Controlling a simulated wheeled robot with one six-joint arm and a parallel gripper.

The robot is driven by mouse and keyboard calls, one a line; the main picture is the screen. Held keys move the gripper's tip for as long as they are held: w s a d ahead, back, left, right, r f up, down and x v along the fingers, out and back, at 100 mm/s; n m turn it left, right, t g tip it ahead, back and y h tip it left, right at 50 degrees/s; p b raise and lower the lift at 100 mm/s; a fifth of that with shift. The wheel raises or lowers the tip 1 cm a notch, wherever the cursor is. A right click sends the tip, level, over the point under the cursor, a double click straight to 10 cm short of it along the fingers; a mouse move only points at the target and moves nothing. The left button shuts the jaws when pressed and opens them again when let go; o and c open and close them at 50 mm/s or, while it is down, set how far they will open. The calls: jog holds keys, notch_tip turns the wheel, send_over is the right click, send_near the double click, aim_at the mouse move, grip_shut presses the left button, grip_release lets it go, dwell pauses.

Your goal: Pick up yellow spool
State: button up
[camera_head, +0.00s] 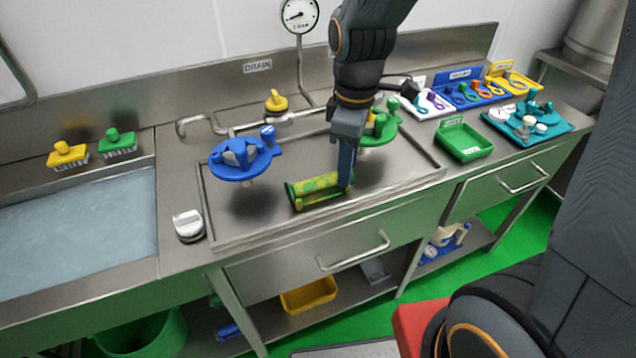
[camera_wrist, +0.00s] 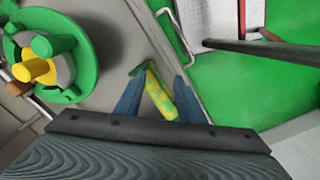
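The yellow spool (camera_head: 324,187), a mottled yellow and green cylinder with a green end, lies on its side on the steel counter near its front edge. My gripper (camera_head: 347,184) points down at the spool's right end, and its near finger covers part of it. In the wrist view the spool (camera_wrist: 160,97) lies between the two blue fingers of my gripper (camera_wrist: 159,100). The fingers are spread, with gaps beside the spool. Its lower end is partly hidden by the gripper body.
A blue holder (camera_head: 232,172) stands left of the spool. A green holder (camera_head: 391,126) stands close behind my gripper. A green tray (camera_head: 463,139) and a teal tray (camera_head: 550,130) sit to the right. A water-filled sink (camera_head: 80,225) lies to the left.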

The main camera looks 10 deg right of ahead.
aim_at(320, 178)
jog(key=a+n, duration=0.1)
jog(key=n, duration=0.1)
jog(key=w+a+r+n, duration=0.1)
jog(key=a+n, duration=0.1)
jog(key=w+a+n, duration=0.1)
jog(key=n, duration=0.1)
jog(key=shift+a+r, duration=0.15)
jog(key=shift+a, duration=0.1)
jog(key=shift+w+a+n, duration=0.15)
jog(key=shift+a+n, duration=0.4)
jog(key=shift+n, duration=0.35)
jog(key=shift+f+p, duration=0.4)
jog(key=shift+f, duration=0.25)
jog(key=shift+d+f+p, duration=0.2)
jog(key=shift+f+p, duration=0.6)
jog(key=shift+f, duration=2.35)
jog(key=shift+c, duration=0.3)
grip_shut()
